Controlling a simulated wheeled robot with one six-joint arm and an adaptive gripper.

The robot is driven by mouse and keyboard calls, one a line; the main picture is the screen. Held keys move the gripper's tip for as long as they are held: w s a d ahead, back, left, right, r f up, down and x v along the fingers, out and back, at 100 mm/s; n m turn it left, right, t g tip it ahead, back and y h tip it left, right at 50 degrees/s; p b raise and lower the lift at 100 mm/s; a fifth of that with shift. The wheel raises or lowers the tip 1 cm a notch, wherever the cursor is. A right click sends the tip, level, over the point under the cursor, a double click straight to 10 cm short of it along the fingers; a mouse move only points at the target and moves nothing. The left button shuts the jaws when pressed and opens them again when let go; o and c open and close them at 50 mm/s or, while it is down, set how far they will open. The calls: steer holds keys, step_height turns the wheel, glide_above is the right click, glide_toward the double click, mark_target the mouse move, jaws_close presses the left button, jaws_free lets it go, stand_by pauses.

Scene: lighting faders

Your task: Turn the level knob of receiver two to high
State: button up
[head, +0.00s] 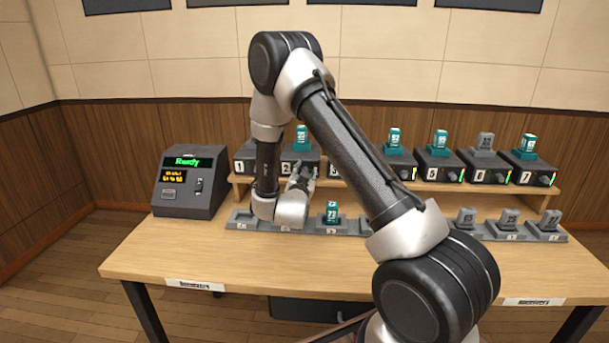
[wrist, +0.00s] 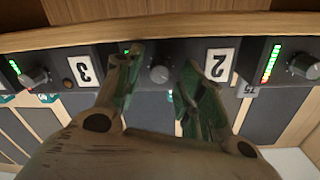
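Receiver two (head: 287,168) is a dark box on the raised shelf, with a teal pack (head: 302,139) standing on top. In the wrist view, which is upside down, its number plate (wrist: 219,65) shows, with its grey level knob (wrist: 160,74) to the left. My gripper (head: 300,180) is in front of receiver two. In the wrist view my gripper (wrist: 160,82) is open, one finger on each side of the knob; I cannot tell whether they touch it. The left finger partly hides receiver two's green level light. The knob's pointer is too small to read.
Receiver three's knob (wrist: 35,76) and receiver one's knob (wrist: 303,66) flank it in the wrist view. A console reading Ready (head: 188,180) stands on the table's left. Cradles with packs, one teal (head: 332,212), line the table below the shelf (head: 420,186).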

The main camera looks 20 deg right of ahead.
steer(key=v, duration=1.2)
steer(key=shift+a, duration=0.2)
